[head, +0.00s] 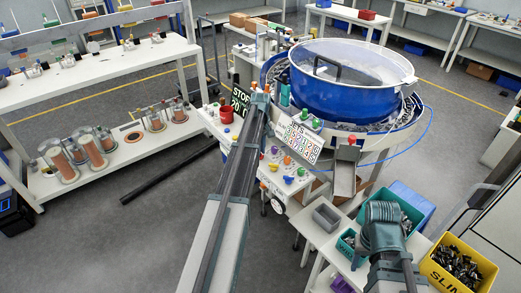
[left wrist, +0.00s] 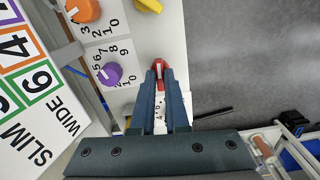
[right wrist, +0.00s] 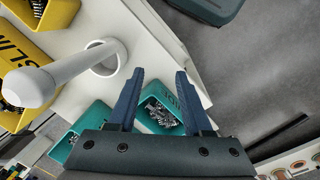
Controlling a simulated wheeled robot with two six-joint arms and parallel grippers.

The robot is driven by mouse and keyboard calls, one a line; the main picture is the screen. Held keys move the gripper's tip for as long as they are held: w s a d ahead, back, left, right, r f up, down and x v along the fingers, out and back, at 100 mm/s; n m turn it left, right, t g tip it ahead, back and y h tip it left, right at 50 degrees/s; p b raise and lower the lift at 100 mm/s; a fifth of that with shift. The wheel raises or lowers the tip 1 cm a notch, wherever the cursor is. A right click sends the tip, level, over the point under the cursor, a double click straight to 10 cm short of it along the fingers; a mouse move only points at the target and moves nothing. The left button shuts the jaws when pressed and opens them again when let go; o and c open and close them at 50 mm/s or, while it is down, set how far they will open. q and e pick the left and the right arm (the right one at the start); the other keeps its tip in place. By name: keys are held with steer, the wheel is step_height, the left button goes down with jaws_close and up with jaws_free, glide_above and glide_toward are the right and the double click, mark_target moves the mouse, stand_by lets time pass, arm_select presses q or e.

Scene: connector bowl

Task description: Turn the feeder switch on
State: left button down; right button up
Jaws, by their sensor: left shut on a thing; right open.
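In the left wrist view, the white control panel (left wrist: 150,35) carries a red switch (left wrist: 158,68) near its edge, its label not readable. My left gripper (left wrist: 159,76) has both fingers closed around the red switch. In the head view my left arm reaches over the panel, and I cannot make out the finger grip behind it. My right gripper (right wrist: 159,76) is open and empty in the right wrist view, above the teal bins (right wrist: 160,112). In the head view the right arm is at the lower right, near those bins.
Orange (left wrist: 84,10) and purple (left wrist: 110,74) knobs sit on the panel beside my left gripper, with a numbered sign (left wrist: 25,85) further left. The blue bowl feeder (head: 335,90) stands behind. A yellow bin (head: 462,268) is at the lower right. A white post (right wrist: 75,68) stands near my right gripper.

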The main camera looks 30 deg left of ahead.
arm_select(q)
steer(key=m, duration=0.4)
steer(key=shift+m, duration=1.8)
steer(key=c, duration=0.9)
jaws_free()
step_height(320, 180, up, 14)
steer(key=p, duration=1.4)
steer(key=shift+f, duration=0.1)
arm_select(e)
step_height(320, 180, up, 14)
